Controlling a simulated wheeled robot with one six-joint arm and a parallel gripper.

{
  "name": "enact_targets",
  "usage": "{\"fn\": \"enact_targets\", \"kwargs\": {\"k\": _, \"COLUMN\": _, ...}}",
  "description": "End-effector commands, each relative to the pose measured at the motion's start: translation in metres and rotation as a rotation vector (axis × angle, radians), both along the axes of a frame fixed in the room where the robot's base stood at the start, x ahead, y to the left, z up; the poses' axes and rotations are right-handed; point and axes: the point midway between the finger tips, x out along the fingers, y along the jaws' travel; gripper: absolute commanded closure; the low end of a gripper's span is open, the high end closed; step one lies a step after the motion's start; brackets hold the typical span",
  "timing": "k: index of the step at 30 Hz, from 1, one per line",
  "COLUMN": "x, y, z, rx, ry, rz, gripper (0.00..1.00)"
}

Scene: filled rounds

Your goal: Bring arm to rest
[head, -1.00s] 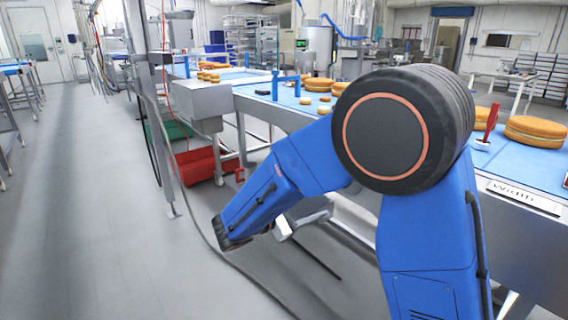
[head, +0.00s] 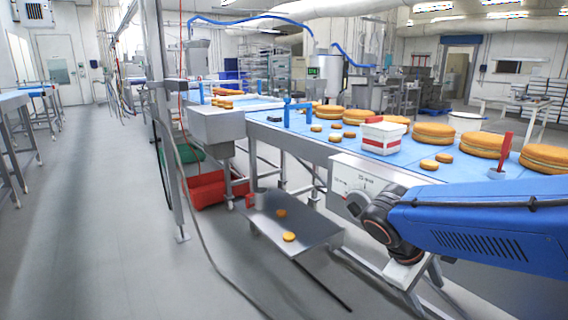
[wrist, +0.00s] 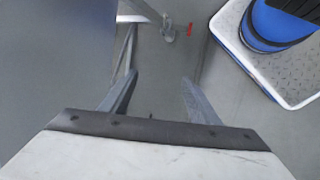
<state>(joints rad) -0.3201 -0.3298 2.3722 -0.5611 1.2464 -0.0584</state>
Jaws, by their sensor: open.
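My arm (head: 490,228) reaches in from the right edge of the head view, its blue link lying nearly level beside the conveyor's near side. Its dark wrist joints (head: 388,222) are at the link's left end, in front of a grey control box. My gripper shows in the wrist view (wrist: 160,77) with its two fingers apart and nothing between them. It faces down towards the grey floor. In the head view the fingers cannot be made out clearly.
The blue conveyor (head: 330,148) carries several round filled cakes and a white tub (head: 384,137). A steel shelf (head: 300,232) with two small rounds sits low beneath it. A red crate (head: 207,188) stands left of it. The floor (head: 100,230) at left is clear.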

Motion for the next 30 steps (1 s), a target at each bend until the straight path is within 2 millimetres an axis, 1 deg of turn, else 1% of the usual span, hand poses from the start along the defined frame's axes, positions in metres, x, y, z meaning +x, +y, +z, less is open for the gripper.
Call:
{"fn": "enact_targets", "kwargs": {"k": 1, "x": -0.012, "y": -0.003, "z": 0.0, "rx": 0.049, "ry": -0.029, "rz": -0.039, "gripper": 0.44}}
{"fn": "enact_targets", "kwargs": {"k": 6, "x": -0.042, "y": 0.0, "z": -0.003, "rx": 0.217, "ry": -0.125, "rz": -0.155, "gripper": 0.44}}
{"fn": "enact_targets", "kwargs": {"k": 12, "x": -0.071, "y": 0.009, "z": -0.003, "rx": 0.405, "ry": -0.258, "rz": -0.29, "gripper": 0.44}}
{"fn": "enact_targets", "kwargs": {"k": 15, "x": -0.082, "y": 0.015, "z": -0.002, "rx": 0.491, "ry": -0.327, "rz": -0.351, "gripper": 0.44}}
{"fn": "enact_targets", "kwargs": {"k": 21, "x": -0.094, "y": 0.025, "z": 0.002, "rx": 0.613, "ry": -0.431, "rz": -0.438, "gripper": 0.44}}
{"fn": "enact_targets", "kwargs": {"k": 30, "x": -0.097, "y": 0.029, "z": 0.003, "rx": 0.655, "ry": -0.468, "rz": -0.467, "gripper": 0.44}}
